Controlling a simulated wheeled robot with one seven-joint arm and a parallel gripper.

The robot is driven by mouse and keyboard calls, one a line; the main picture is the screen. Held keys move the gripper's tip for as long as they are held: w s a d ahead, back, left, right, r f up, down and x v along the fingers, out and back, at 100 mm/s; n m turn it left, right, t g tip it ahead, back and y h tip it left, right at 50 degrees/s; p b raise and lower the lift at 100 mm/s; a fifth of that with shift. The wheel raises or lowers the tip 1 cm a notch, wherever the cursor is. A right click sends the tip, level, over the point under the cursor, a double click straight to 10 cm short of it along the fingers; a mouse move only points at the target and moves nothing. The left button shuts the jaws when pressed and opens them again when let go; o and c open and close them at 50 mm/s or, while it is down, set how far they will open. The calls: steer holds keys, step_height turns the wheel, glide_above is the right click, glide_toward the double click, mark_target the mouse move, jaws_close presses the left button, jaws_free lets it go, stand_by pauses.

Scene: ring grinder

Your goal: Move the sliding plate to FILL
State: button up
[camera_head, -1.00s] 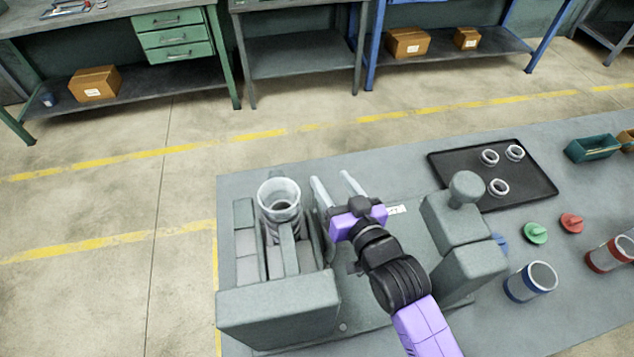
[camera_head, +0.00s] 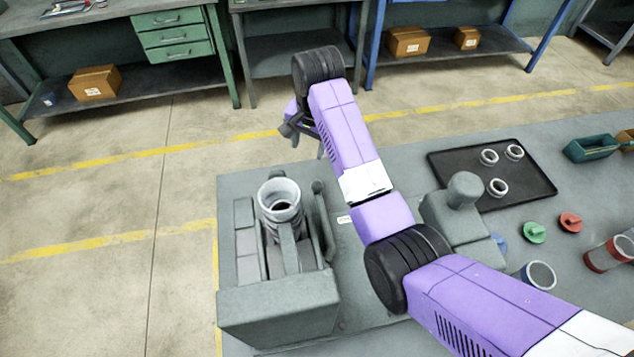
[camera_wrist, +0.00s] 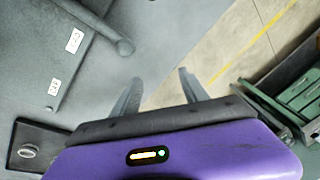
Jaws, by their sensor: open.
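The grey machine (camera_head: 277,312) stands at the left end of the table, with a pale open cup (camera_head: 281,203) upright on it. A grey bar with a rounded knob (camera_head: 318,187) runs along the cup's right side; a knobbed bar (camera_wrist: 124,46) also shows in the wrist view. I cannot tell which part is the sliding plate. Small white labels (camera_wrist: 74,40) show beside the bar, too small to read. My gripper (camera_head: 308,143) is open and empty, beyond the machine's far edge and apart from the knob. Its two fingers (camera_wrist: 158,82) point away from the wrist camera.
A black tray (camera_head: 470,197) with several rings lies at the right. A grey block with a round knob (camera_head: 465,188) stands beside my arm. Green (camera_head: 534,232) and red (camera_head: 571,222) knobbed pieces and cylinders lie further right. The floor beyond the table is clear.

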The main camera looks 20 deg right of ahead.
mark_target(317, 182)
steer(key=s+g, duration=0.1)
steer(key=s+f+m, duration=0.1)
steer(key=s, duration=0.1)
steer(key=s+g, duration=0.1)
steer(key=s, duration=0.1)
steer(key=shift+s+f+m+g, duration=0.1)
steer(key=shift+f+m+g, duration=0.2)
steer(key=shift+f, duration=0.05)
steer(key=shift+f+p, duration=0.7)
steer(key=shift+f, duration=3.15)
jaws_close()
